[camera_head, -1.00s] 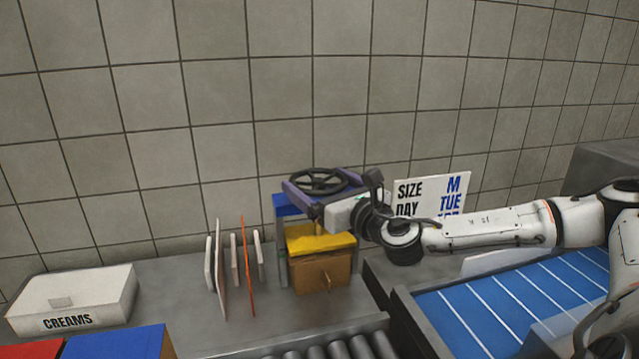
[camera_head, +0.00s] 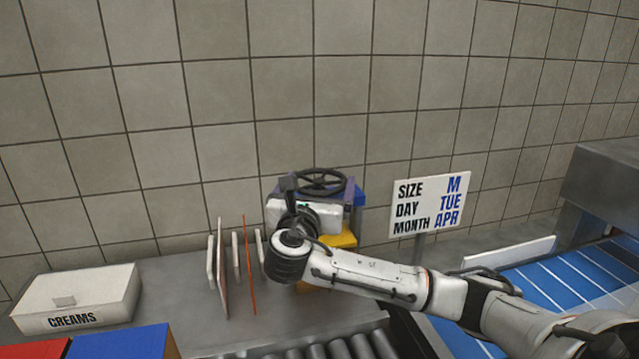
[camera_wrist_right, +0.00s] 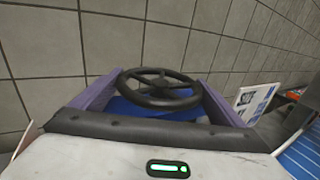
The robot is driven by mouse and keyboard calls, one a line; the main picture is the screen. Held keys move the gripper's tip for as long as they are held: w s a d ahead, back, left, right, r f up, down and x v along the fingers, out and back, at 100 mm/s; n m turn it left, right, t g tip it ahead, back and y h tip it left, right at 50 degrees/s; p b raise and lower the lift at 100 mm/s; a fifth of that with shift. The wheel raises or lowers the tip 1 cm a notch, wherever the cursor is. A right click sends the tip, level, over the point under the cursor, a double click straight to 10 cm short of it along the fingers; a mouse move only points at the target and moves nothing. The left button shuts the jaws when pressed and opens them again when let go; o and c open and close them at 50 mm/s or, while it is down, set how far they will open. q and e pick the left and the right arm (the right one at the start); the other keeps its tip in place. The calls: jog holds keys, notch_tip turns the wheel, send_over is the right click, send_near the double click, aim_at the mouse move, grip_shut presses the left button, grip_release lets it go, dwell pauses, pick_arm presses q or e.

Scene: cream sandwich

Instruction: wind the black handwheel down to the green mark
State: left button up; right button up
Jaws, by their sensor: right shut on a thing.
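The black handwheel (camera_head: 322,181) lies flat on top of a small stand against the tiled wall, above a blue top piece (camera_head: 359,196) and a yellow block (camera_head: 343,237). My right gripper (camera_wrist_right: 160,98) is shut on the handwheel, with a purple finger on each side of it. In the right wrist view, the wheel's rim and spokes (camera_wrist_right: 160,84) show between the fingers. In the head view, my right wrist stands in front of the stand and hides most of it. I cannot make out the green mark. My left gripper is not in view.
Several thin upright plates, one orange (camera_head: 248,265), stand close left of my wrist. A white CREAMS box (camera_head: 80,296) is at the left. A SIZE/DAY/MONTH sign (camera_head: 430,205) stands to the right, beside a blue conveyor (camera_head: 545,290). Rollers (camera_head: 335,349) run along the front.

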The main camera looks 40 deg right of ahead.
jog(key=m+g+h, duration=0.1)
jog(key=m+g, duration=0.1)
jog(key=g, duration=0.2)
jog(key=m+g+h, duration=0.2)
jog(key=m+g, duration=0.1)
jog(key=g, duration=0.1)
jog(key=shift+w+a+m, duration=0.15)
jog(key=shift+w+m, duration=0.05)
jog(key=shift+m, duration=0.1)
jog(key=shift+m+g, duration=1)
jog(key=shift+g, duration=0.6)
jog(key=shift+m+g, duration=1)
jog(key=shift+g, duration=0.6)
jog(key=shift+r+m+g+y, duration=0.1)
jog(key=shift+m+g+y, duration=0.25)
jog(key=shift+g, duration=0.25)
jog(key=o, duration=0.7)
jog(key=shift+o, duration=0.2)
jog(key=v, duration=0.8)
jog(key=shift+v, duration=1.05)
